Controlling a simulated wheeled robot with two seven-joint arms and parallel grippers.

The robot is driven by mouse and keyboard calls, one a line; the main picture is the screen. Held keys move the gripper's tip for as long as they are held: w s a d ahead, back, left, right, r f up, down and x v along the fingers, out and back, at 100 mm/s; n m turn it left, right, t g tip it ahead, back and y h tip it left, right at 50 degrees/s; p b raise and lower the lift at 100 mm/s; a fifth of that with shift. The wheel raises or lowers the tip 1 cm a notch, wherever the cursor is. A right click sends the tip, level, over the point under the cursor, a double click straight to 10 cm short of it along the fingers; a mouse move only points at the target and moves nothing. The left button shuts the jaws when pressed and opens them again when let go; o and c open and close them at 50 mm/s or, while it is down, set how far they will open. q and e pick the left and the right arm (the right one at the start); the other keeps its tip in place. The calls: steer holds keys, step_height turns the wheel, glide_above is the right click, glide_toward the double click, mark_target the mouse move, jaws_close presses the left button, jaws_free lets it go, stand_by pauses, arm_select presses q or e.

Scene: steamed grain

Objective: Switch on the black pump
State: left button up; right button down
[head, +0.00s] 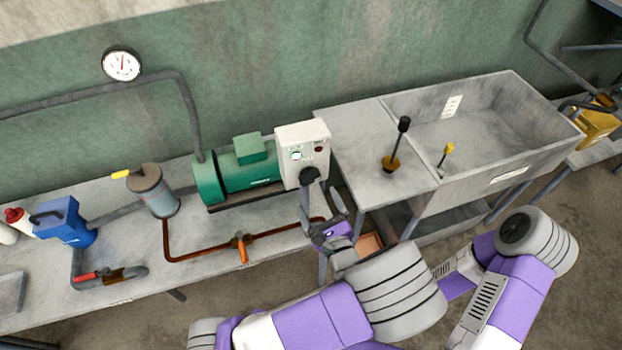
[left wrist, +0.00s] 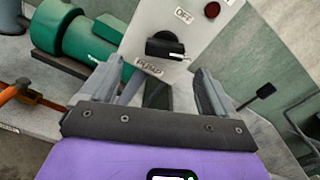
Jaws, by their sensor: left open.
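A white control box (head: 303,150) stands at the right end of a green pump (head: 238,172) on the bench. It carries a black rotary knob (head: 309,175), a lit green lamp and a dark red lamp. In the left wrist view the black knob (left wrist: 165,47) sits above a label reading "PUMP", with an "OFF" label higher up. Its pointer lies roughly sideways, to the right. My left gripper (head: 324,218) is open and empty just in front of and below the knob, apart from it in the left wrist view. My right gripper is not in view.
A grey sink (head: 480,135) with a black-topped lever (head: 397,145) on its counter stands to the right. A rusty pipe with an orange valve (head: 240,248) runs along the bench front. A blue device (head: 66,222) and a grey canister (head: 153,190) stand to the left.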

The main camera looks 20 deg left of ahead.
mark_target(311, 181)
arm_select(q)
steer(key=x, duration=0.7)
steer(key=shift+w+d+r, duration=0.1)
steer(key=shift+w+r, duration=0.2)
steer(key=shift+w, duration=0.05)
steer(key=shift+c, duration=0.3)
